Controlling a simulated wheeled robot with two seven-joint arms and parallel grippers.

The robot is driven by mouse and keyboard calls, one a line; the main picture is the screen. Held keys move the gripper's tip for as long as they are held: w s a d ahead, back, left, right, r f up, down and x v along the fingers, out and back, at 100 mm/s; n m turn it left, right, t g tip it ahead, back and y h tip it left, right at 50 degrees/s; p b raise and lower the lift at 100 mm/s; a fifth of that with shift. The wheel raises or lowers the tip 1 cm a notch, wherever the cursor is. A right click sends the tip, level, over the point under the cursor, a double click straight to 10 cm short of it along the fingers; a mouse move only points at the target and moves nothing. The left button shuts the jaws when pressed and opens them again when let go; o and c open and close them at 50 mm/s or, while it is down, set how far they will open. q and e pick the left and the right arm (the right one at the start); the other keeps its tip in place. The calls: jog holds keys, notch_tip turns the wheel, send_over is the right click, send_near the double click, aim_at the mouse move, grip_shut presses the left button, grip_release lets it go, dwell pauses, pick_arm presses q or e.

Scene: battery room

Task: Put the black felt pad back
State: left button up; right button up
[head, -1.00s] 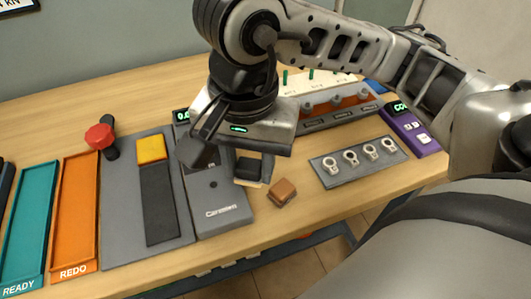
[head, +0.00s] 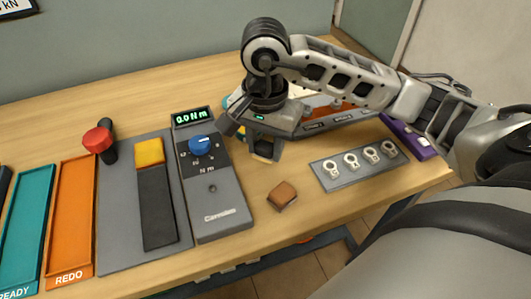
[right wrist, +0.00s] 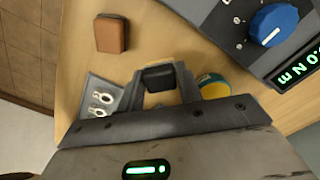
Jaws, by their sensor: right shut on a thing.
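My right gripper (head: 263,158) is shut on a small black block, which I take to be the black felt pad (right wrist: 158,77). In the right wrist view the black pad sits between the two fingers, above the wooden table. I cannot tell its exact height. My left gripper is not in view.
The torque tester (head: 221,213) has a blue dial (head: 201,146). A brown block (head: 282,195) lies near the table's front edge. A grey plate (head: 331,178) with several metal rings lies to the right. A yellow-and-teal round jar (right wrist: 213,86) is close beside the gripper.

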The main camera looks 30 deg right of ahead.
aim_at(265, 167)
jog(key=shift+w+d+f, duration=0.15)
jog(key=shift+w+f, duration=0.05)
jog(key=shift+f, duration=0.1)
jog(key=f, duration=0.1)
jog(key=f+p, duration=0.1)
jog(key=f, duration=0.1)
jog(key=shift+w+d+f, duration=0.1)
jog(key=shift+w+d, duration=0.1)
jog(key=shift+f, duration=0.25)
jog(key=shift+f+b, duration=0.25)
jog(key=shift+b, duration=0.1)
jog(key=o, duration=0.9)
jog(key=shift+r, duration=0.1)
